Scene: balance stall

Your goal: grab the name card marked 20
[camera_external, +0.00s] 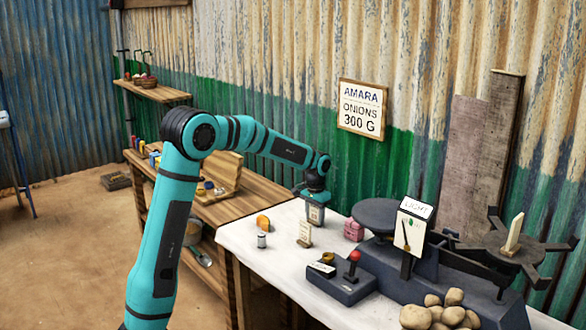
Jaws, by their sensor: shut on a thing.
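My gripper (315,208) is at the end of the teal arm, pointing down over the back left part of the white-topped table. It is shut on a small pale card (315,215), held upright between the fingers. The mark on this card is too small to read.
A grey cylinder (262,240), an orange item (263,222) and a pink block (353,229) are nearby. The dark balance scale (412,240), a control box with a red knob (354,256) and potatoes (440,312) fill the right. The table's front left is clear.

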